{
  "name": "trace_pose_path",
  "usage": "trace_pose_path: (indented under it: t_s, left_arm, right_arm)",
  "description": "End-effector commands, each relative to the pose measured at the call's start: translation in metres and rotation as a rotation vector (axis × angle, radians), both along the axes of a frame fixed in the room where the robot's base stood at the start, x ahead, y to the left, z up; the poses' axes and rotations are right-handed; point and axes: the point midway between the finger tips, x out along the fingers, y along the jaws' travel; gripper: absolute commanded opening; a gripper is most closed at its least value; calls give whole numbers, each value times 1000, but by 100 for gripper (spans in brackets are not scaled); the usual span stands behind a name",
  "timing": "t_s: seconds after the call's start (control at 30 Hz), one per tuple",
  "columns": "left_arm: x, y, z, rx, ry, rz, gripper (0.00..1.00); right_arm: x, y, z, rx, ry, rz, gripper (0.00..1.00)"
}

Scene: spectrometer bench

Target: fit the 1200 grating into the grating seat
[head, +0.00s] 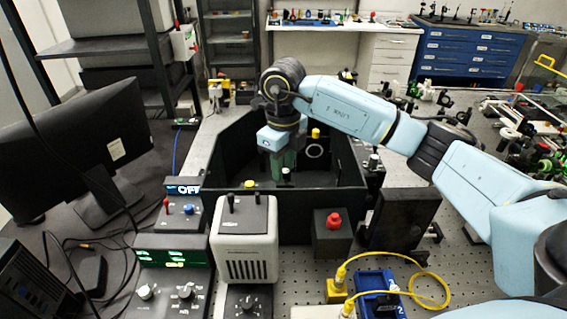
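My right gripper (284,172) reaches down into an open black-walled enclosure (240,155) in the middle of the bench. A green part shows below the wrist, between the gripper and the enclosure floor. I cannot tell whether it is the 1200 grating, part of a mount or part of the gripper. The fingertips are too small and too hidden to show whether they are open or shut. The grating seat cannot be made out; the arm covers that part of the enclosure. My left gripper is not in view.
A grey box with black levers (245,245) and a black box with a red button (333,225) stand before the enclosure. A blue tray (378,283) and yellow cable (425,277) lie at the front. A monitor (75,145) stands left. Optics crowd the right.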

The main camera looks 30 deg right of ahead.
Motion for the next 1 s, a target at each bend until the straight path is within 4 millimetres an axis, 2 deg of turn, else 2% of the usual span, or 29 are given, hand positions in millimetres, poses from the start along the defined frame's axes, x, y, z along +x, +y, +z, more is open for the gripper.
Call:
trace_pose_path:
  t_s: [0.33,0.47,0.57,0.83,1.0]
  left_arm:
    - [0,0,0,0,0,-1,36]
    - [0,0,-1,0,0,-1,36]
    - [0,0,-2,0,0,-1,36]
    - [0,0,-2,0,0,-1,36]
    - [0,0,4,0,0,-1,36]
  right_arm:
    - [0,0,1,0,0,0,41]
    - [1,0,11,1,-2,0,41]
    - [1,0,28,0,-4,1,41]
    - [1,0,93,-1,-5,0,41]
    - [1,0,119,-2,-4,-1,41]
